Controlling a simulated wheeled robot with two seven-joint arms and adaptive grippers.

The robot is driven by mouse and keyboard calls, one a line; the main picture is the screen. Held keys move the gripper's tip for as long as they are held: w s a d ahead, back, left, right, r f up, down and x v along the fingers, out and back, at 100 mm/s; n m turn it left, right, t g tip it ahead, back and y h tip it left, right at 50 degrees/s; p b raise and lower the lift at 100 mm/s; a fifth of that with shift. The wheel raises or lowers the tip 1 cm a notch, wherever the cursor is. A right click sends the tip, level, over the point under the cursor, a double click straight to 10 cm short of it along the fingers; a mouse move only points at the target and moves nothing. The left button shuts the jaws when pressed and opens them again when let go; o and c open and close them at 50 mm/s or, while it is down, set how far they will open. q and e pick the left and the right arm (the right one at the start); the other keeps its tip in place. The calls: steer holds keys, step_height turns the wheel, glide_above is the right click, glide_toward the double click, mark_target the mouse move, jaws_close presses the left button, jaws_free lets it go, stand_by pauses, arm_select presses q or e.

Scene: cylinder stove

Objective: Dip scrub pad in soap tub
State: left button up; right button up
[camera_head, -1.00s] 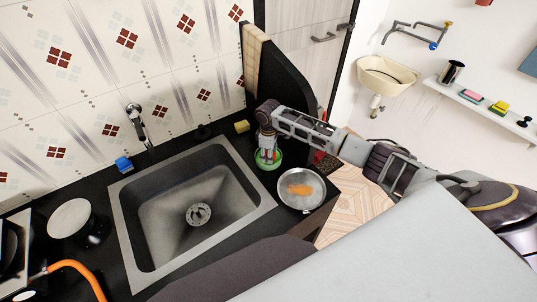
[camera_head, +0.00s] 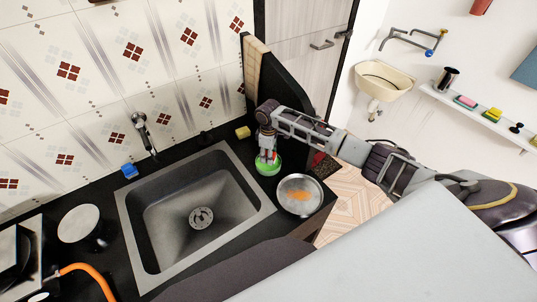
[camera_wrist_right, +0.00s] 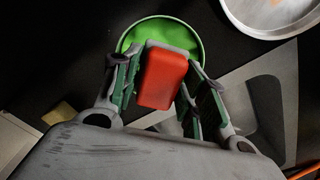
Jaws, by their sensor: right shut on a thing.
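The soap tub (camera_head: 276,170) is a round green tub on the black counter, right of the sink. It also shows in the right wrist view (camera_wrist_right: 190,38), with bright green inside. My right gripper (camera_head: 267,157) points down at the tub. In the right wrist view my right gripper (camera_wrist_right: 160,85) is shut on the scrub pad (camera_wrist_right: 160,78), a red-orange block with a greyish edge. The pad overlaps the tub's opening in that view; I cannot tell whether it touches the soap. My left gripper is not in view.
A metal pan (camera_head: 312,188) with something orange in it stands close to the tub's right. The sink (camera_head: 170,205) lies to the left. A dark upright panel (camera_head: 285,85) stands behind the tub.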

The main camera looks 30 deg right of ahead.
steer(key=shift+r+p, duration=1.05)
steer(key=shift+r, duration=0.2)
steer(key=shift+m, duration=0.3)
steer(key=m, duration=0.3)
steer(key=shift+s+d, duration=0.2)
steer(key=shift+s, duration=0.2)
steer(key=shift+s+a+r+m, duration=0.15)
steer(key=shift+s+r+m, duration=0.1)
steer(key=shift+m, duration=0.55)
steer(key=shift+s+a+r+m, duration=0.2)
steer(key=shift+a+r+m, duration=0.15)
steer(key=shift+m, duration=0.35)
steer(key=s+a+r+m+b, duration=0.3)
steer(key=s+a+r, duration=0.3)
steer(key=a+r, duration=0.15)
steer(key=shift+s+d+f+b, duration=0.2)
steer(key=shift+s+f+b, duration=0.3)
steer(key=shift+f, duration=0.55)
steer(key=shift+s+d+f+b, duration=0.15)
steer(key=shift+s+f, duration=0.5)
steer(key=shift+f, duration=0.35)
